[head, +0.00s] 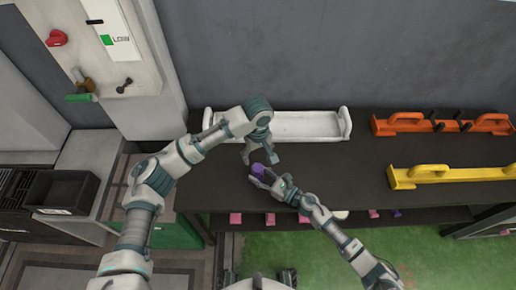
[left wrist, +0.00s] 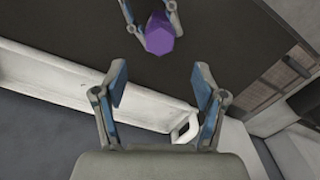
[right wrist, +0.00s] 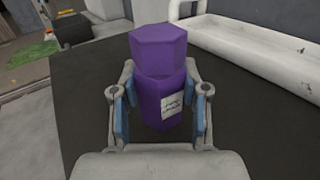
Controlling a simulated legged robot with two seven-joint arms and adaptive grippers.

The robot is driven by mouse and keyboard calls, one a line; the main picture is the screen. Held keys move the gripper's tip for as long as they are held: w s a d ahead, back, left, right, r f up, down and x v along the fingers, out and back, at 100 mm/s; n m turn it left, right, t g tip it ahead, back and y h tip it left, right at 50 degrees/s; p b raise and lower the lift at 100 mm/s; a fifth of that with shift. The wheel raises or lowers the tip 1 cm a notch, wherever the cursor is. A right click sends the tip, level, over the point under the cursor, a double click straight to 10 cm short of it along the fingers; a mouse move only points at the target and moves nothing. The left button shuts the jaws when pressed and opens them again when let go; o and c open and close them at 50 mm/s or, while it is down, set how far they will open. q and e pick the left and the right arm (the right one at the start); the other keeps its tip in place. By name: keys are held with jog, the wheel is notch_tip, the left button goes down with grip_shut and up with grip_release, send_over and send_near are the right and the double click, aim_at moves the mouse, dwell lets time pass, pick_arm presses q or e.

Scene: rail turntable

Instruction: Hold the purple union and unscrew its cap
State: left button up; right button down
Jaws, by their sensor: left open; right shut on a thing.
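The purple union (right wrist: 157,95) is a hexagonal body with a white label, and its purple hexagonal cap (right wrist: 158,47) sits on top. My right gripper (right wrist: 158,115) is shut around the body below the cap and holds the union upright in its own wrist view. In the head view the union (head: 258,168) is above the dark table's left part. My left gripper (head: 259,158) is open and empty, close above the union. In the left wrist view the cap (left wrist: 160,35) shows beyond the open left fingers (left wrist: 158,88), apart from them.
A white tray (head: 300,138) lies at the back of the dark table (head: 340,180). An orange tool holder (head: 400,124) and a yellow one (head: 440,174) stand on the right. Pink pieces (head: 270,218) show along a lower shelf. A black bin (head: 62,190) is at far left.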

aim_at(258, 168)
pick_arm(q)
notch_tip(258, 168, down, 9)
jog(key=shift+r, duration=0.1)
dwell(0.3)
jog(key=c, duration=1.3)
jog(key=shift+o, duration=0.2)
jog(key=n, duration=0.6)
jog(key=n, duration=0.6)
